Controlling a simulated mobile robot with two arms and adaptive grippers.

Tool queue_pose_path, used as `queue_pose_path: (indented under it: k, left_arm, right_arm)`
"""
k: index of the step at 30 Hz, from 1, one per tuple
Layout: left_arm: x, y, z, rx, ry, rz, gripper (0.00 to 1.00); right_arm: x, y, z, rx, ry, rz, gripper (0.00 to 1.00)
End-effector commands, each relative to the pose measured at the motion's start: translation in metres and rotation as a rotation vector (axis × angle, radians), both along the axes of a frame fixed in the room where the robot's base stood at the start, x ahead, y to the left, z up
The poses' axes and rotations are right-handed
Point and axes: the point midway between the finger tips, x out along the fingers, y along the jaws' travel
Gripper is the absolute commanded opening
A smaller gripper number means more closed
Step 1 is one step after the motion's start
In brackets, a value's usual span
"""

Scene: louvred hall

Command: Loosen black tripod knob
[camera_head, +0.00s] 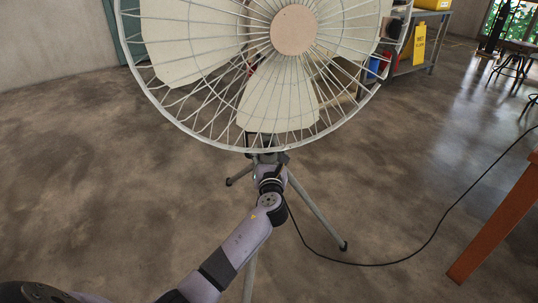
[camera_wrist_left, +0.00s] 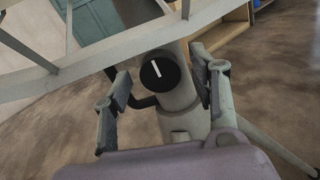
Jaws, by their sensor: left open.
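The black tripod knob (camera_wrist_left: 160,72) is round with a white line across its face and sits on the grey tripod post (camera_wrist_left: 178,112) in the left wrist view. The line stands nearly upright, leaning slightly. My left gripper (camera_wrist_left: 163,80) is open, with one finger on each side of the knob and visible gaps to it. In the head view my left arm reaches to the post just below the fan, and its wrist hides the knob there. The tripod's legs (camera_head: 318,216) spread on the floor. My right gripper is not in view.
The large fan (camera_head: 293,30) with its wire cage stands directly above my left gripper. A black cable (camera_head: 436,232) runs over the floor to the right. An orange-brown table leg (camera_head: 497,222) stands at the right edge. The floor to the left is clear.

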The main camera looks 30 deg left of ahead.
Motion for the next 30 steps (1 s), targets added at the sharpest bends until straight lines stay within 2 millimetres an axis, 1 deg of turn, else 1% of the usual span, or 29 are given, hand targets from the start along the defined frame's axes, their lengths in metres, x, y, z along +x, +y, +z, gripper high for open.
queue_pose_path:
  k: [6, 27, 30]
  left_arm:
    - [0.0, 0.0, -0.0001, 0.0, 0.0, 0.0, 0.54]
    - [-0.0003, -0.0005, -0.0006, -0.001, 0.001, -0.001, 0.07]
    - [-0.0003, -0.0005, -0.0006, -0.001, 0.001, -0.001, 0.06]
  right_arm:
    - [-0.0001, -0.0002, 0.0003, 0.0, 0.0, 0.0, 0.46]
    - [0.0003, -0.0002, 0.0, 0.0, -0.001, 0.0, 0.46]
    - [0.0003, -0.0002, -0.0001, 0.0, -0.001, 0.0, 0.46]
